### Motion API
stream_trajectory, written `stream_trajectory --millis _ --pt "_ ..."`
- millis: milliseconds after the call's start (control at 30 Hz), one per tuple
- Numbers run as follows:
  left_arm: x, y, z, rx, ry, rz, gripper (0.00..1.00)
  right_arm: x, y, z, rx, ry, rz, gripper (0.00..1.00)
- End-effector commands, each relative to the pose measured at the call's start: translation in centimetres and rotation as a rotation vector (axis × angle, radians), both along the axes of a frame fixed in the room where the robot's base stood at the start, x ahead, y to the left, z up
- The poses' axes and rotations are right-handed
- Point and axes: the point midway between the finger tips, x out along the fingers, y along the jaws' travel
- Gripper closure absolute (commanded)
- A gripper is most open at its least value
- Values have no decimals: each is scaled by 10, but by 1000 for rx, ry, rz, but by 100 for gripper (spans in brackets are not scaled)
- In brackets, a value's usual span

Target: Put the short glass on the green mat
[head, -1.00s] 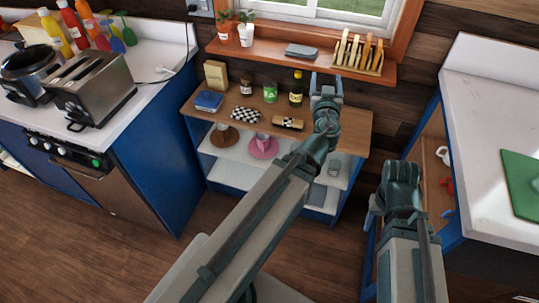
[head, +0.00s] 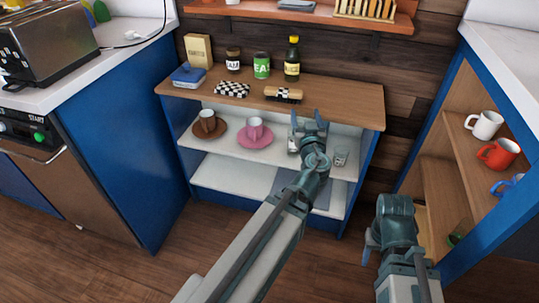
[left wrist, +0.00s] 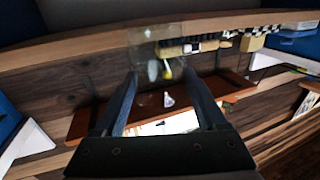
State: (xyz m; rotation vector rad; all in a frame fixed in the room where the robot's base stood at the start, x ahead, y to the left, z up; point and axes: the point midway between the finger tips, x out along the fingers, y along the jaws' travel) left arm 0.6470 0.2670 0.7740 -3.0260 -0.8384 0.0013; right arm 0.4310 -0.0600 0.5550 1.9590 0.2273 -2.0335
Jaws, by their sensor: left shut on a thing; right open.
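My left gripper (head: 308,119) is in front of the low cabinet, over its upper white shelf. In the left wrist view its fingers (left wrist: 161,76) are closed on a clear, see-through glass (left wrist: 158,88); its height is hard to judge. In the head view this glass is hard to make out between the fingertips. Another small clear glass (head: 340,158) stands on the shelf right of the gripper. A similar glassy shape (head: 293,145) shows just left of my wrist. My right gripper (head: 370,248) is open and empty at the lower right, partly hidden. The green mat is out of view.
The shelf also holds a brown saucer (head: 196,138) and a pink saucer (head: 240,140), each with a cup. The wooden top (head: 340,95) holds jars, a bottle and a brush. The open right cabinet has white (head: 486,124) and red (head: 499,153) mugs.

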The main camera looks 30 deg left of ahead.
Motion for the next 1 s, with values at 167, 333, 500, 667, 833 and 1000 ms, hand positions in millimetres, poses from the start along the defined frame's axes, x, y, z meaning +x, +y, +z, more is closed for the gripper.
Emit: stream_trajectory --millis 167,333,500,667,833,1000 --pt "-3 6 -72 1 0 26 89 0 0 -72 -1 -1 0 50" --pt "-6 11 -122 1 0 49 89 0 0 -122 0 -2 0 50" --pt "-8 16 -158 1 0 67 89 1 0 -158 0 -2 0 50" --pt "-9 18 -178 1 0 79 89 1 0 -178 -1 -3 0 50" --pt "-10 19 -184 1 0 84 89 1 0 -184 -1 -3 0 50" --pt "-10 19 -183 1 0 85 89 1 0 -183 -1 -3 0 50"
